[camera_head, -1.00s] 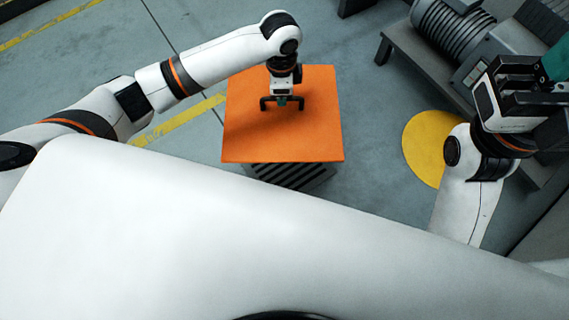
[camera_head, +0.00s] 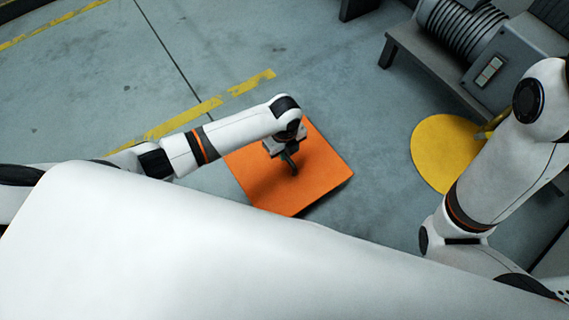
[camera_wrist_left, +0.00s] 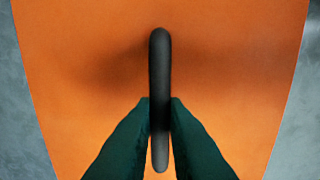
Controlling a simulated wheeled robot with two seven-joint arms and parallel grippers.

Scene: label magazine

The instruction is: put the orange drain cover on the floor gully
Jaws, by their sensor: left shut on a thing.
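The orange drain cover (camera_head: 262,183) is a square plate in the middle of the head view, turned so that its corners point up and down the picture. My left gripper (camera_head: 290,160) is over it, shut on its dark handle. In the left wrist view the two dark green fingers (camera_wrist_left: 159,115) press on both sides of the upright black handle (camera_wrist_left: 159,60), with the orange plate filling most of the picture behind. The floor gully does not show; I cannot tell whether the cover rests on it or hangs above it. My right gripper is outside the view.
A yellow disc (camera_head: 440,150) lies on the floor at right, close to my right arm. A grey machine (camera_head: 500,65) on a dark bench (camera_head: 430,75) stands at upper right. Yellow line marking (camera_head: 185,120) crosses the floor; the floor at upper left is clear.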

